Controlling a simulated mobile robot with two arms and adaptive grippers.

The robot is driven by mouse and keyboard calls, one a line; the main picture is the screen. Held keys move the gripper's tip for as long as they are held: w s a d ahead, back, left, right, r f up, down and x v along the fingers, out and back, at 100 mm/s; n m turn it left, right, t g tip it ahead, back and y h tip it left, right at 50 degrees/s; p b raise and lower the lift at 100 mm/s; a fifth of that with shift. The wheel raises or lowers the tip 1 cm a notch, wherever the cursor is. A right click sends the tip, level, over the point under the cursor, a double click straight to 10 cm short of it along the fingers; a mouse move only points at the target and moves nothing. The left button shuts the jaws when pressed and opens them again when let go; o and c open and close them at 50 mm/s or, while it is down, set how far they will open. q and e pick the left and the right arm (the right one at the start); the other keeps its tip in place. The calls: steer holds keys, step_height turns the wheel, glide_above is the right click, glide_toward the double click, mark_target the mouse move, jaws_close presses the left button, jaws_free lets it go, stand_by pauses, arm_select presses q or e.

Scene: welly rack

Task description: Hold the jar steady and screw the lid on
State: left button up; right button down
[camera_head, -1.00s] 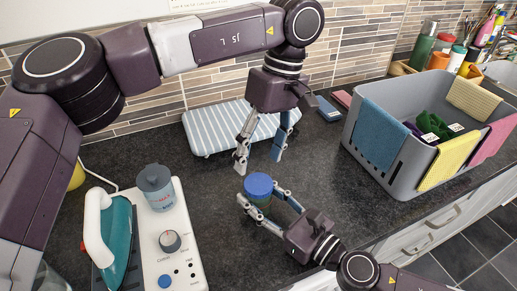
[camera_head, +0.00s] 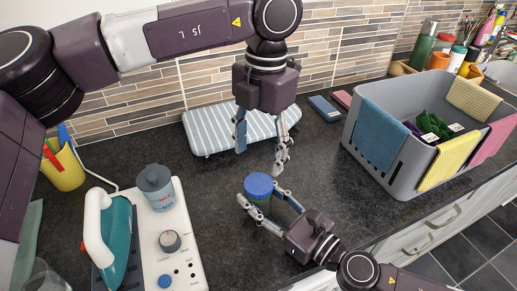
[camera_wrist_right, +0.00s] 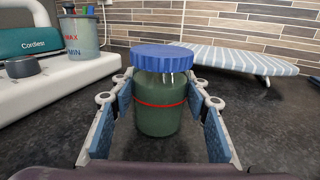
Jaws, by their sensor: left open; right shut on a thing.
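The green jar (camera_wrist_right: 160,110) with a red band stands upright on the dark worktop. The blue lid (camera_head: 258,185) sits on its mouth; in the right wrist view the lid (camera_wrist_right: 162,57) covers the top, and I cannot tell how far its thread is engaged. My right gripper (camera_head: 262,212) is shut on the jar, with a finger on each side of its body. My left gripper (camera_head: 260,160) is open and empty, pointing down, above and apart from the lid.
An iron (camera_head: 118,240) and a white unit (camera_head: 185,262) with a grey-lidded container (camera_head: 157,188) stand on the left. A striped ironing board (camera_head: 205,135) lies behind. A grey basket (camera_head: 398,180) with cloths stands on the right. Bare worktop surrounds the jar.

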mark_target(258, 183)
arm_select(q)
steer(key=n, duration=0.3)
steer(key=shift+s+r, duration=0.15)
steer(key=n, duration=0.5)
steer(key=shift+s+r+h, duration=0.15)
steer(key=shift+r+h, duration=0.05)
steer(key=shift+h, duration=0.1)
steer(key=shift+f, duration=4.05)
steer(key=shift+c, duration=0.7)
